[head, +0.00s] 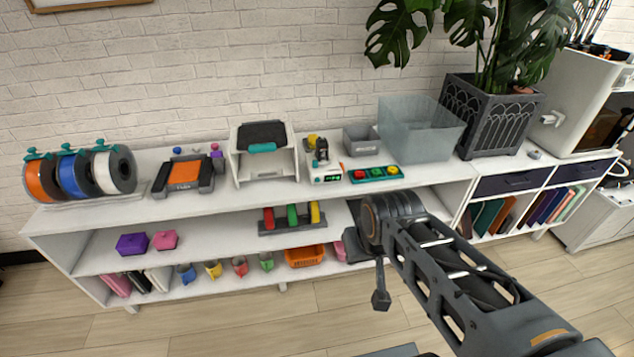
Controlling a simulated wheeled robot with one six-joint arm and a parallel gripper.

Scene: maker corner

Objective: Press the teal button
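A small button panel (375,173) lies on the white shelf unit's top, right of the middle. It has a teal-green body with a few small buttons on it. I cannot pick out a separate teal button at this size. My arm reaches in from the lower right, in front of the shelf and below the panel, apart from it. I cannot make out my gripper's fingers.
A small white device (323,166) stands left of the panel. A grey bin (360,141) and a translucent bin (418,130) stand behind it. A planter (490,118) is farther right. The floor (250,325) before the shelf looks clear.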

